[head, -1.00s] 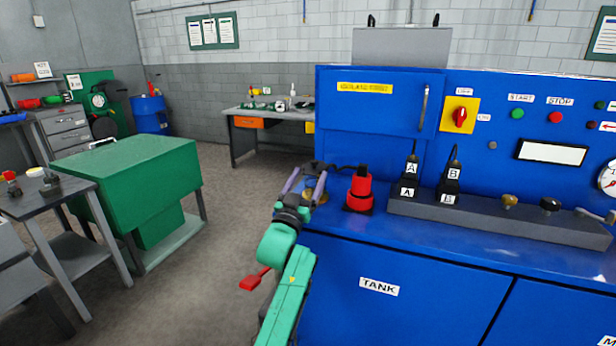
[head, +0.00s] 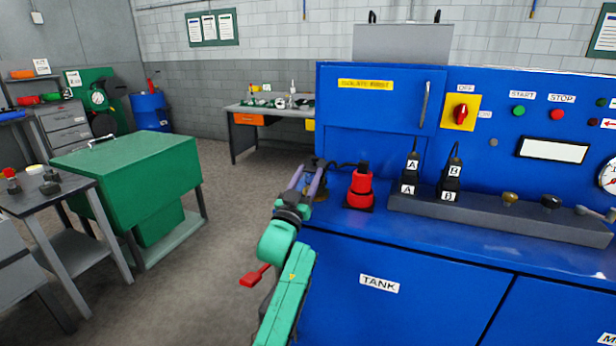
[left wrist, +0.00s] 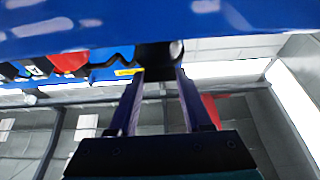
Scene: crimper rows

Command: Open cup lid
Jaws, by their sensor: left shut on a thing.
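My left gripper (head: 308,173) is at the left end of the blue bench top, with its purple fingers pointing up and away in the head view. It is shut on a small dark part (head: 316,163), which I take to be the cup lid. In the left wrist view this part shows as a black block (left wrist: 155,55) between the fingertips, with a pale round spot at its right. A small brass-coloured piece (head: 319,194), perhaps the cup, shows just right of the fingers and is mostly hidden. How far the lid is open I cannot tell. My right gripper is out of view.
A red cylinder with a dark base (head: 360,188) stands close right of the gripper, with a black cable at its top. A grey rail (head: 480,214) with black plugs lies further right. A blue cabinet (head: 382,100) rises behind.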

